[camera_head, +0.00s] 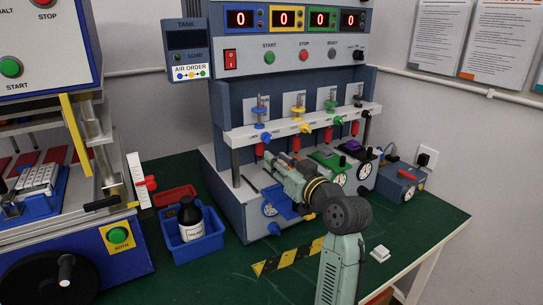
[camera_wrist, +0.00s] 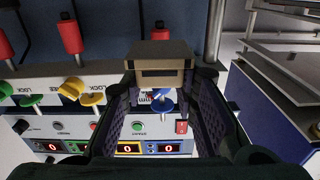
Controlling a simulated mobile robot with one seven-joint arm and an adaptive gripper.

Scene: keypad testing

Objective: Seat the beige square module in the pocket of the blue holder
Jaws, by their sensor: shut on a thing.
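My gripper (camera_head: 282,163) is shut on the beige square module (camera_wrist: 160,62), which has a dark slot in its face. In the wrist view the module sits between both fingertips, above the machine. In the head view my gripper and wrist mostly hide it. The blue holder (camera_head: 284,203) is on the machine's lower ledge, just below my gripper, and is partly covered by my arm. Its pocket cannot be made out. The module appears raised, apart from the holder.
A green station (camera_head: 328,160) and a dark one (camera_head: 356,150) stand right of my arm. Red plungers (camera_wrist: 71,37) hang from the crossbar overhead. A blue bin (camera_head: 205,240) with a bottle is at left. A small white block (camera_head: 379,254) lies on the green table.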

